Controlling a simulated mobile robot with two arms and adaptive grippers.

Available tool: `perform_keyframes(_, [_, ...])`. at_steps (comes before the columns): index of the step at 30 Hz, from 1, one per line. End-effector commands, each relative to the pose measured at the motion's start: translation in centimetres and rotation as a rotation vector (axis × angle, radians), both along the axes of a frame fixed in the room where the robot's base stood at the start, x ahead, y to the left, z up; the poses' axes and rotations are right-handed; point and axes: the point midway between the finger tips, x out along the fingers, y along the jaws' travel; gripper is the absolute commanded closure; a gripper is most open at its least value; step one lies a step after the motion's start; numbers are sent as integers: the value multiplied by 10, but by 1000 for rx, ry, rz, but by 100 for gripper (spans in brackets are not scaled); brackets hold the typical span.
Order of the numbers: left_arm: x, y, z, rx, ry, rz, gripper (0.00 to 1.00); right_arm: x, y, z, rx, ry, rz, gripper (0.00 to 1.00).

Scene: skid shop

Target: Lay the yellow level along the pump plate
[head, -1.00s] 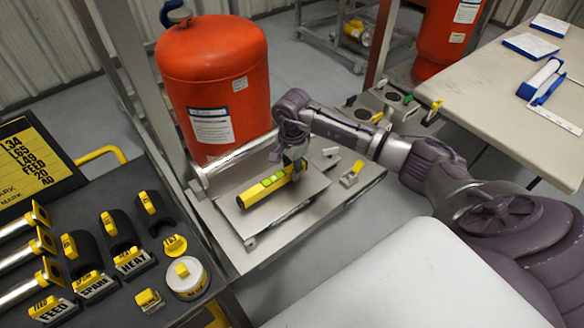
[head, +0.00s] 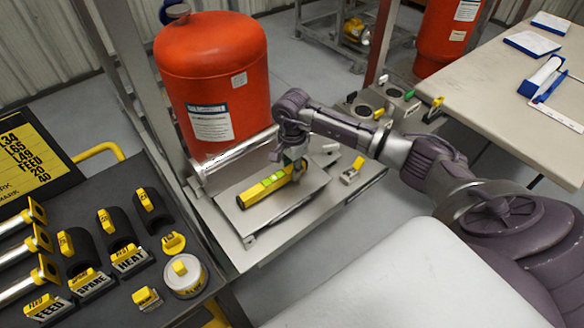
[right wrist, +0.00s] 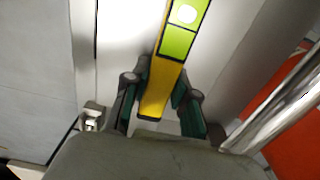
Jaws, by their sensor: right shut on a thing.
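The yellow level (head: 262,188) with green vials is on or just above the grey pump plate (head: 258,216) in the head view. I cannot tell whether it touches the plate. It runs roughly along the plate's long direction. My right gripper (head: 296,170) is at the level's far right end, shut on it. In the right wrist view the level (right wrist: 178,42) runs up from between the green-padded fingers of my right gripper (right wrist: 160,105). The bright plate surface (right wrist: 125,40) lies behind it. My left gripper is not in view.
A red tank (head: 213,85) stands behind the plate, with a silver pipe (head: 237,158) between. A small yellow-topped fitting (head: 352,170) sits to the right. A dark tool tray (head: 105,285) with labelled yellow-tagged parts is at the left. A beige table (head: 500,90) stands at the right.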

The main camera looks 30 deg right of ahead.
Motion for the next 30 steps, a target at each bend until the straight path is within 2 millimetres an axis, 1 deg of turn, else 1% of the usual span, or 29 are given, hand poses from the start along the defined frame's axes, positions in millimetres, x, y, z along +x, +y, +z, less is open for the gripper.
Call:
perform_keyframes(11, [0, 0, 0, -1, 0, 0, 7, 1, 0, 1, 0, -2, 0, 100])
perform_keyframes(22, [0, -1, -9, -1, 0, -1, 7, 1, 0, -5, -1, -3, 1, 100])
perform_keyframes(30, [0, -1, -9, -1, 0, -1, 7, 1, 0, -5, 0, -2, 1, 100])
